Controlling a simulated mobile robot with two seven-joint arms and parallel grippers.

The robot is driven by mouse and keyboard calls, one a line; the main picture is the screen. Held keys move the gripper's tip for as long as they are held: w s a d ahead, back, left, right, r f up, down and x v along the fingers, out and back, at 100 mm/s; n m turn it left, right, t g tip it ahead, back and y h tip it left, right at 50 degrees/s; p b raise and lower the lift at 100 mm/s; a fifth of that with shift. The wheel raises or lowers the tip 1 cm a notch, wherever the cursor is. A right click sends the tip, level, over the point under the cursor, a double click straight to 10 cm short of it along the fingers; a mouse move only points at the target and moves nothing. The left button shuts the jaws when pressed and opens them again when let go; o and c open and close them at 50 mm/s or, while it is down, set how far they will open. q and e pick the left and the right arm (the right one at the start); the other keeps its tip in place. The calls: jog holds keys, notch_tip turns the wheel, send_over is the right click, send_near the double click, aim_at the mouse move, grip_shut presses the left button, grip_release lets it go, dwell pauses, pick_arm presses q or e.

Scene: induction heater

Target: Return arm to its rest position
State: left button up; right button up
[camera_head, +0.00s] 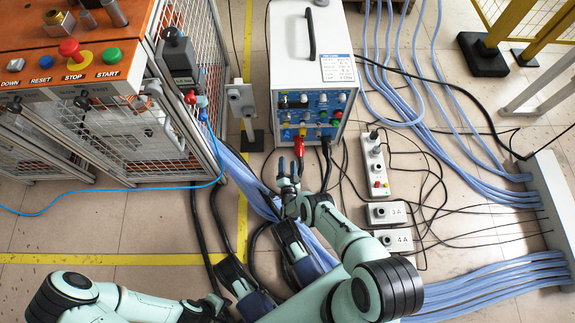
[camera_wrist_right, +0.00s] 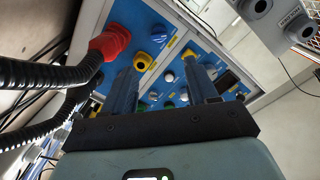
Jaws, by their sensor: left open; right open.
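My right arm (camera_head: 340,229) reaches up from the bottom centre, past its bent elbow. My right gripper (camera_head: 289,167) is open in front of the heater's control panel (camera_head: 309,110). In the right wrist view its two dark fingers (camera_wrist_right: 163,75) stand apart, with a yellow knob (camera_wrist_right: 144,62) showing between them. I see nothing held, and cannot tell whether a finger touches the panel. My left arm (camera_head: 135,305) lies along the bottom left. My left gripper (camera_head: 220,304) is at the bottom edge, small and dark, open, away from the panel.
A red connector (camera_wrist_right: 109,42) with black hoses is just left of my right fingers. The white heater box (camera_head: 290,50) stands ahead. The orange-topped cage (camera_head: 120,68) is at left. Power strips (camera_head: 375,165) and blue cables (camera_head: 480,185) lie at right.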

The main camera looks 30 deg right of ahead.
dwell(0.4)
pick_arm(q)
jog(key=w+d+r+m+p, duration=0.1)
jog(key=d+r+p, duration=0.2)
jog(key=r+p, duration=1)
jog(key=w+d+r+h+p, duration=0.1)
jog(key=d+r+p, duration=0.3)
jog(key=r+p, duration=1)
notch_tip(320, 180, up, 3)
jog(key=shift+w+r+m, duration=0.1)
jog(key=shift+w+m, duration=0.05)
jog(key=shift+m, duration=0.25)
pick_arm(e)
jog(key=s+a+r+n+g+y, duration=0.3)
jog(key=s+a+r+g+y, duration=0.1)
jog(key=s+r, duration=0.6)
jog(key=s+a+r+n+g+y, duration=0.4)
jog(key=s+r, duration=0.7)
jog(key=r, duration=0.6)
jog(key=s+a+r+n+g+y, duration=0.4)
jog(key=s+a+r+g, duration=0.3)
jog(key=s+r, duration=0.4)
notch_tip(320, 180, up, 3)
jog(key=shift+a+r+g, duration=0.1)
jog(key=shift+a+g, duration=0.2)
jog(key=shift+g, duration=0.1)
